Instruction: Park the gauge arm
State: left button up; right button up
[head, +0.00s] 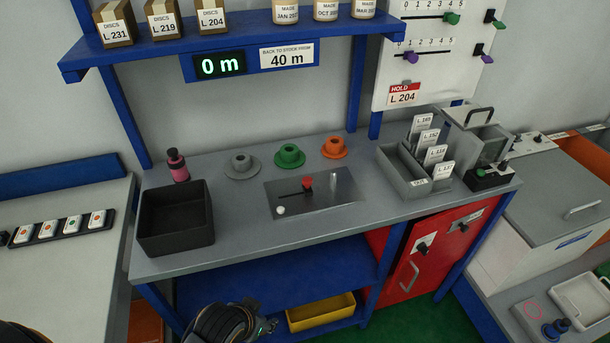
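A metal plate (349,187) is set in the grey bench top. It has a dark slot, a red knob (307,182) at the slot's right end, a white knob (280,210) at the front left and a small pin (333,178) near the back. Nothing is labelled as a gauge arm, so I cannot tell surely which part it is. A dark part of my own arm shows at the bottom edge, below the bench and well away from the plate. No gripper fingertips show in the head view.
Grey, green and orange flanged hubs (289,157) stand behind the plate. A black bin (174,244) and a pink bottle (177,166) are to its left, a grey card rack (402,177) to its right. The display (220,65) above reads 0 m. The bench front is clear.

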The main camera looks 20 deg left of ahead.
pick_arm(q)
jog(key=w+r+t+h+p, duration=0.1)
jog(key=w+r+t, duration=0.4)
jog(key=w+r, duration=0.8)
jog(key=t+h, duration=0.1)
jog(key=t, duration=0.2)
send_near(307, 180)
jog(key=p+x, duration=0.2)
jog(key=x, duration=0.6)
jog(key=shift+w+f, duration=0.2)
jog(key=shift+w, duration=0.15)
pick_arm(e)
jog(key=r, duration=0.3)
jog(key=shift+w+d+r, duration=0.25)
jog(key=shift+d, duration=0.15)
pick_arm(q)
grip_shut()
